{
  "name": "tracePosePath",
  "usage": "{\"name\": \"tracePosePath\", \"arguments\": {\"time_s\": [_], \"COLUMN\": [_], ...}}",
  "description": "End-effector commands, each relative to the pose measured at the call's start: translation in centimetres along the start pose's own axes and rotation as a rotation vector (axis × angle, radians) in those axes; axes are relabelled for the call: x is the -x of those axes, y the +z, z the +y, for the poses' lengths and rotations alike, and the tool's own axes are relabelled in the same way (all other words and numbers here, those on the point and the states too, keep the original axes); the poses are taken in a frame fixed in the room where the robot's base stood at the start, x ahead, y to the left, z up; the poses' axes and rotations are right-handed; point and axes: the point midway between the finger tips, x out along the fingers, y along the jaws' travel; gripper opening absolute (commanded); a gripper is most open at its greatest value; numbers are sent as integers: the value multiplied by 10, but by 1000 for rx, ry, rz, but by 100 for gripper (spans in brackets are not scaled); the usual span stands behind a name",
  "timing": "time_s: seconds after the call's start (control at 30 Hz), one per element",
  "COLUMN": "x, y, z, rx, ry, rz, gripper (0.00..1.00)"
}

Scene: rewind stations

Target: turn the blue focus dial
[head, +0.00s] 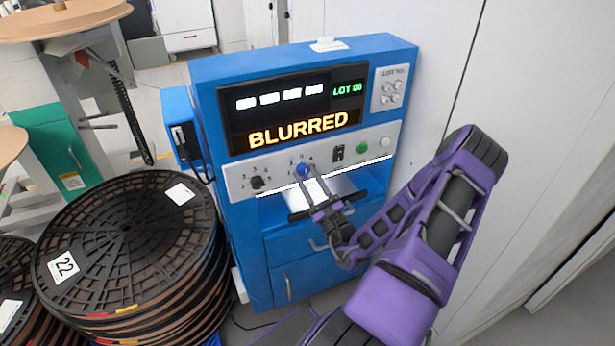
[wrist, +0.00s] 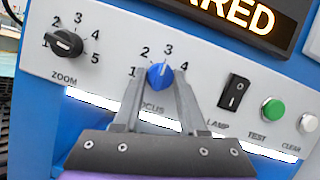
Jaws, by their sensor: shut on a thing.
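The blue focus dial (wrist: 159,76) sits on the white panel strip, with numbers around it; 1, 2, 3 and 4 show. Its pointer mark looks turned up toward the 3. It also shows in the head view (head: 302,170). My gripper (wrist: 157,84) reaches it from below with one finger on each side, shut on the dial. In the head view my gripper (head: 305,172) meets the panel at the dial. The fingers hide the dial's lower sides and part of the word FOCUS. The display (head: 298,132) on the blue machine reads BLURRED in orange letters.
A black zoom dial (wrist: 64,43) is left of the focus dial. A black lamp switch (wrist: 234,92), a green test button (wrist: 273,109) and a white clear button (wrist: 307,123) are to the right. Stacked black reels (head: 128,240) stand left of the machine.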

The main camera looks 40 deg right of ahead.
Motion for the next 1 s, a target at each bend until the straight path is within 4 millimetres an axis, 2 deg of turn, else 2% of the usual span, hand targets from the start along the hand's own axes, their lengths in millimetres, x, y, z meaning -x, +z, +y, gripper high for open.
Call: {"name": "tracePosePath", "arguments": {"time_s": [0.27,1.0], "x": [0,0], "y": [2,4], "z": [1,6], "rx": [-121,-669], "ry": [-49,-279], "rz": [3,4], "gripper": [0,0]}}
